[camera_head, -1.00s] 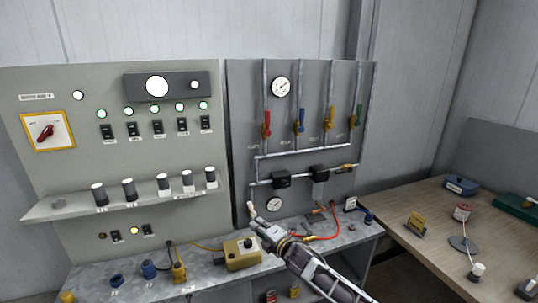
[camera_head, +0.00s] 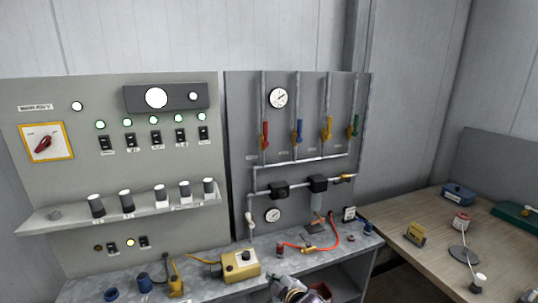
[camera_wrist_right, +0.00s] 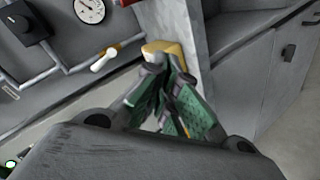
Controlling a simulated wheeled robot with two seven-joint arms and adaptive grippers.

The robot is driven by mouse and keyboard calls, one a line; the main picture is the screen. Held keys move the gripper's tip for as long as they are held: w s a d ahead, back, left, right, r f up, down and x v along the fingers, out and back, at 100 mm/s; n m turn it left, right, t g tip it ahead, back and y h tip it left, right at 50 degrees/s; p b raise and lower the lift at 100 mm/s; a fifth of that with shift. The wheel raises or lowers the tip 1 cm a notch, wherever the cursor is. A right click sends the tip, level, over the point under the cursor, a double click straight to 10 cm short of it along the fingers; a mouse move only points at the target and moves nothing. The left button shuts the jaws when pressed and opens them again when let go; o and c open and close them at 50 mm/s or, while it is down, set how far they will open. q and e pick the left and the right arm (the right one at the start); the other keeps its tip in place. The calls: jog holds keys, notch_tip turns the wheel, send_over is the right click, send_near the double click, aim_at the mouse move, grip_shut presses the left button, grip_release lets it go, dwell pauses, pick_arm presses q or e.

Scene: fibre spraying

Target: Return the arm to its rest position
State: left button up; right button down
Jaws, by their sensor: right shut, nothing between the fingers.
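My right gripper (camera_head: 283,286) shows at the bottom edge of the head view, in front of the metal bench. Most of its arm is cut off by the frame. In the right wrist view, the fingers with green pads (camera_wrist_right: 170,98) are drawn together with nothing between them. A yellow piece (camera_wrist_right: 160,48) shows just beyond the fingertips; I cannot tell whether they touch it. My left gripper is in neither view.
The metal bench (camera_head: 210,288) carries a yellow box (camera_head: 240,266) and a red hose (camera_head: 325,246). Behind it stand the switch panel (camera_head: 60,185) and the valve panel (camera_head: 345,100). A wooden table (camera_head: 400,215) with small items is at the right.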

jog(key=s+d+f+m+g+h, duration=0.2)
jog(key=s+d+f+m+g, duration=0.15)
jog(key=s+d+m, duration=0.6)
jog(key=s+d+f+m+g+h, duration=0.25)
jog(key=s+d+m+g, duration=0.2)
jog(key=s+d, duration=1.05)
jog(key=s+a+f+n+g, duration=0.1)
jog(key=s+a+f, duration=0.15)
jog(key=f, duration=1.35)
jog(key=s+a+f, duration=0.2)
jog(key=s+f, duration=0.2)
jog(key=f, duration=1.3)
jog(key=s+d+f, duration=0.2)
jog(key=s+f, duration=0.7)
jog(key=s, duration=0.2)
jog(key=s+d+f+g, duration=0.1)
jog(key=s+d+f, duration=0.1)
jog(key=s+f, duration=0.8)
jog(key=shift+s+d+f+g, duration=0.2)
jog(key=shift+s+f+g, duration=0.1)
jog(key=shift+s, duration=0.2)
jog(key=shift+h, duration=0.25)
